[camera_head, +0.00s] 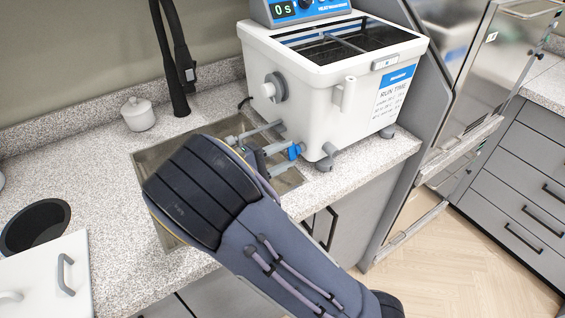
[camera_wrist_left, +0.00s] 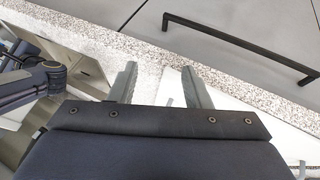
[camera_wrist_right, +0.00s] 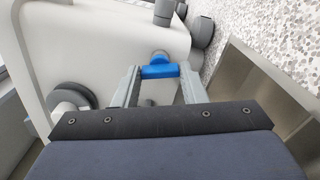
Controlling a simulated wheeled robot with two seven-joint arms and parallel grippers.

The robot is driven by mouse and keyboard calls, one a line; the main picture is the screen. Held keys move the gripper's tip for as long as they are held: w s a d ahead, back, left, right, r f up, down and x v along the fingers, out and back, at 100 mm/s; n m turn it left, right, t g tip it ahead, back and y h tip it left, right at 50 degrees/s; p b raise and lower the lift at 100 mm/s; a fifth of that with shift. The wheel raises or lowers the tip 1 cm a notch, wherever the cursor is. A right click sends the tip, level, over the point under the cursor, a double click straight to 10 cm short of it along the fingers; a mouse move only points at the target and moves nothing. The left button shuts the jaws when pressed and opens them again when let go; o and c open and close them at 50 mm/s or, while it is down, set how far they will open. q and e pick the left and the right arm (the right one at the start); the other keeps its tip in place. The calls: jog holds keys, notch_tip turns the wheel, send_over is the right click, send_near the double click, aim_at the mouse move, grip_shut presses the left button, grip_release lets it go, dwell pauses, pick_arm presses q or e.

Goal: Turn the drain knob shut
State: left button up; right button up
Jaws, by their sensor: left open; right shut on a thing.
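The blue drain knob (camera_head: 294,152) is on a drain fitting low on the side of the white water bath (camera_head: 317,95). My right gripper (camera_head: 284,146) reaches it from the left, over the sink. In the right wrist view, the knob (camera_wrist_right: 160,71) lies crosswise between the two fingertips of the right gripper (camera_wrist_right: 158,76), which is shut on it. My left gripper (camera_wrist_left: 160,72) shows only in the left wrist view. It is open and empty, near the speckled counter edge and a cabinet front with a black handle.
The sink (camera_head: 160,157) lies under my right arm, with a black tap (camera_head: 172,60) behind it. A small white lidded jar (camera_head: 138,114) stands at the left. A white lid with handles (camera_head: 45,275) lies at the front left. An open metal door (camera_head: 470,85) stands at the right.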

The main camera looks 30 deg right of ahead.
jog(key=shift+f+m+b, duration=0.1)
jog(key=shift+m+b, duration=1)
jog(key=shift+m, duration=0.5)
jog(key=o, duration=1)
jog(key=a, duration=0.8)
jog(key=shift+s+b, duration=0.35)
jog(key=shift+b, duration=0.05)
jog(key=shift+s, duration=0.1)
